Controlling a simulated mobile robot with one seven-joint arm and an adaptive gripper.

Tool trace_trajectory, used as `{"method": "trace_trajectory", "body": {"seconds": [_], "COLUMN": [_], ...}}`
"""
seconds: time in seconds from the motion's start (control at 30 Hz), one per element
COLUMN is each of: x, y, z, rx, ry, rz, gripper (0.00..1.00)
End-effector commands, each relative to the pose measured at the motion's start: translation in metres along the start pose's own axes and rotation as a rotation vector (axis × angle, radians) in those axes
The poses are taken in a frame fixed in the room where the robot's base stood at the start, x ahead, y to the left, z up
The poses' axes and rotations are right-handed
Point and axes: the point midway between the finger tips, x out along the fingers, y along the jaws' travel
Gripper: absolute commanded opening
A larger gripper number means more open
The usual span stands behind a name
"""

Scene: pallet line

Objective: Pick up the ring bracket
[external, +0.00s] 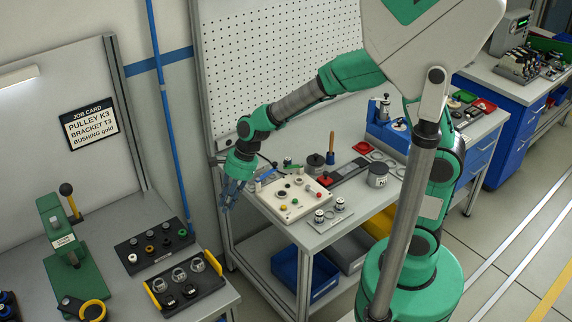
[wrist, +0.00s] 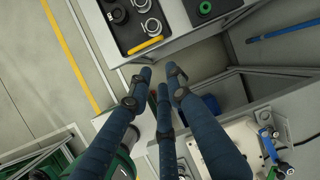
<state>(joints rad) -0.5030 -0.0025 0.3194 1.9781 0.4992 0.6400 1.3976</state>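Silver ring brackets (external: 197,264) stand with black ring-shaped parts (external: 189,291) on a dark tray with yellow handles at the lower left of the external view. In the wrist view, silver rings (wrist: 151,27) show on the tray (wrist: 131,43) at the top, partly cut off by the frame edge. I cannot tell which ring the task means. My gripper (external: 229,192) hangs in the gap between the left bench and the middle table, apart from the tray. In the wrist view its blue fingers (wrist: 162,78) are spread, with nothing between them.
A second dark tray (external: 154,249) with small bushings lies behind the ring tray. A green press (external: 63,235) stands left of them. The middle table's white fixture plate (external: 295,198) is close to my gripper. A job card (external: 89,124) hangs on the wall.

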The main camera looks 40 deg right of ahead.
Motion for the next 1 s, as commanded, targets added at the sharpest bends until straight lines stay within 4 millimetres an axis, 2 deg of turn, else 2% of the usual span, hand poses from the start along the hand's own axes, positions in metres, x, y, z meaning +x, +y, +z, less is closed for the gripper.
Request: {"method": "trace_trajectory", "body": {"seconds": [0.03, 0.1, 0.2, 0.33, 0.47, 0.83, 1.0], "x": [0.017, 0.037, 0.062, 0.084, 0.094, 0.096, 0.104], "y": [-0.002, -0.003, -0.004, -0.004, -0.003, -0.003, -0.002], "z": [0.011, 0.024, 0.038, 0.050, 0.055, 0.055, 0.055], "rx": [0.047, 0.118, 0.206, 0.281, 0.316, 0.321, 0.320], "ry": [-0.006, -0.013, -0.019, -0.022, -0.023, -0.023, -0.023], "rz": [0.019, 0.036, 0.058, 0.074, 0.082, 0.082, 0.083], "gripper": [0.19, 0.19, 0.19, 0.19, 0.19, 0.19, 0.19]}}
